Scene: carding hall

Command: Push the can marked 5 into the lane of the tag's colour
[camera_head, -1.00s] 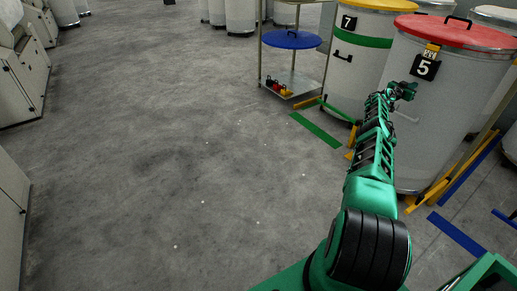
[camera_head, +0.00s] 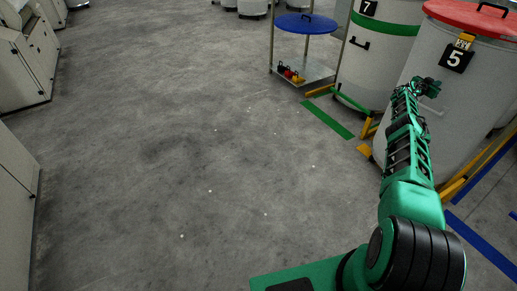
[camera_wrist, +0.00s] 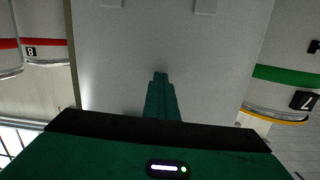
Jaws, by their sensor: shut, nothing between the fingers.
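The can marked 5 (camera_head: 455,120) is a tall grey drum with a red lid (camera_head: 480,20) and a black number plate (camera_head: 456,58), at the right in the head view. A yellow tag (camera_head: 465,41) sits just above the plate. My gripper (camera_head: 428,88) is shut and empty, in front of the can's side, below and left of the plate. In the wrist view my shut fingers (camera_wrist: 160,77) point at the can's pale wall (camera_wrist: 160,40); I cannot tell whether they touch. Green tape (camera_head: 330,119) and blue tape (camera_head: 485,247) mark the floor.
The can marked 7 (camera_head: 375,70), with a green band, stands behind to the left. A trolley (camera_head: 305,66) carries a blue lid (camera_head: 306,24) and small coloured items. Yellow floor bars (camera_head: 450,188) lie by the cans. Grey cabinets stand far left; the middle floor is open.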

